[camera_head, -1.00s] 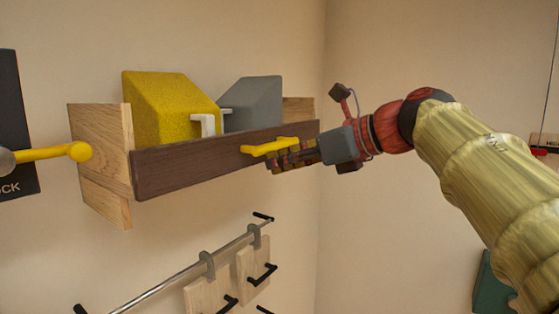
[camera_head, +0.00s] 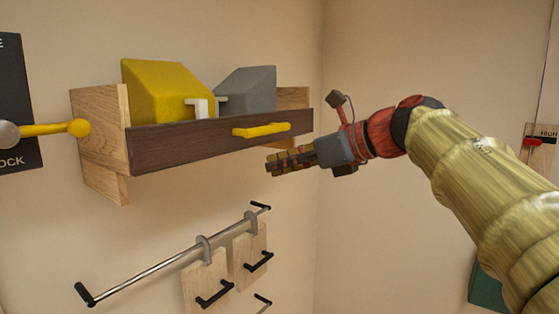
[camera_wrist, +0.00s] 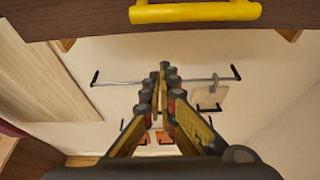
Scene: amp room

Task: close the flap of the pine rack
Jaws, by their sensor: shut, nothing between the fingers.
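The pine rack (camera_head: 99,140) is fixed to the wall at the left in the head view. Its dark brown flap (camera_head: 190,145) runs along the front, standing upright and low, with a yellow handle (camera_head: 262,130). The flap also shows in the wrist view (camera_wrist: 90,14), with the yellow handle (camera_wrist: 195,11) at the top. My gripper (camera_head: 272,163) is shut and empty. It is just below and right of the handle in the head view, apart from it. In the wrist view its fingers (camera_wrist: 162,75) are together, pointing away below the flap.
A yellow block (camera_head: 165,90) and a grey block (camera_head: 247,90) sit in the rack behind the flap, with white handles between them. A yellow lever (camera_head: 60,128) sticks out left of the rack. A rail (camera_head: 165,260) with hanging boards is below. The right wall is mostly clear.

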